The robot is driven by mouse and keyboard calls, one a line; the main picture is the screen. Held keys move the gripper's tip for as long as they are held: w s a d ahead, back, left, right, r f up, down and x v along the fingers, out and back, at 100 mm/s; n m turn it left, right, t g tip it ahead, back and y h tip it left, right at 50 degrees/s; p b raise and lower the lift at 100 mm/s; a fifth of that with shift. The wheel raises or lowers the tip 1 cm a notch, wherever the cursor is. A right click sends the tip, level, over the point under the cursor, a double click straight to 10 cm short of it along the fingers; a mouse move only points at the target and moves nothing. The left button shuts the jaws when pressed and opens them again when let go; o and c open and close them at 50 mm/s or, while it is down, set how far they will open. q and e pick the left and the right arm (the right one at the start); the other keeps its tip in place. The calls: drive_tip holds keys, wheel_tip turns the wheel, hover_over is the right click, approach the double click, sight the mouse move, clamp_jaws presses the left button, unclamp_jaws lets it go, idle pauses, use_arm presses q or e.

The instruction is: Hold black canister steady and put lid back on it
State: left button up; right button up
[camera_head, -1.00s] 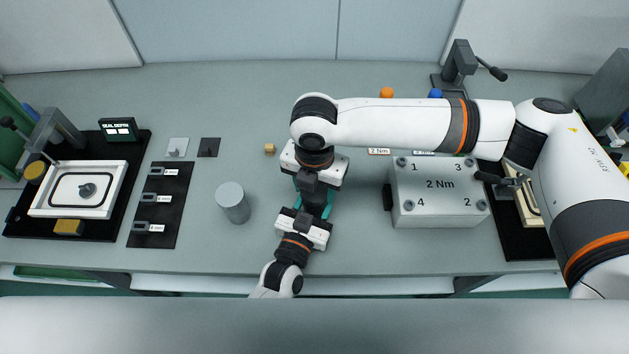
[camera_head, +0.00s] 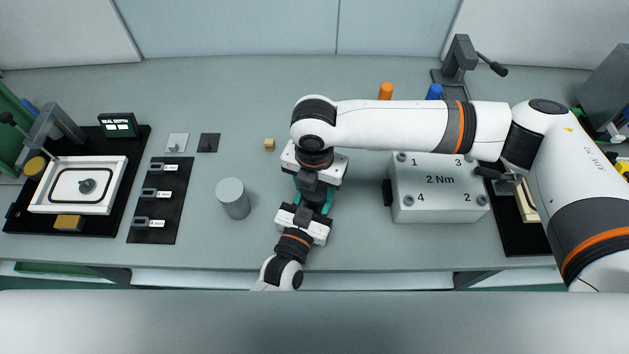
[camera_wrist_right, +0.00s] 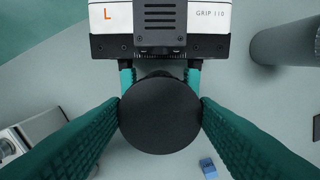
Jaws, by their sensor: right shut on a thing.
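A round black disc, which looks like the lid (camera_wrist_right: 160,114), is between the teal fingers of my right gripper (camera_wrist_right: 160,108) in the right wrist view. My right gripper is shut on it, and it appears level. My left gripper (camera_head: 308,207) comes from the front edge in the head view. Its two parted fingers, at the top of the right wrist view (camera_wrist_right: 160,78), run under the disc. The canister itself is hidden below the disc and behind the grippers. I cannot tell whether the left fingers touch it, or whether the lid touches the canister.
A grey cylinder (camera_head: 233,198) stands left of the grippers, and a small tan block (camera_head: 269,144) lies behind it. A metal box (camera_head: 440,190) marked 2 Nm is at the right, under my right arm. Black fixture boards (camera_head: 161,200) are at the left.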

drive_tip(key=shift+f, duration=0.3)
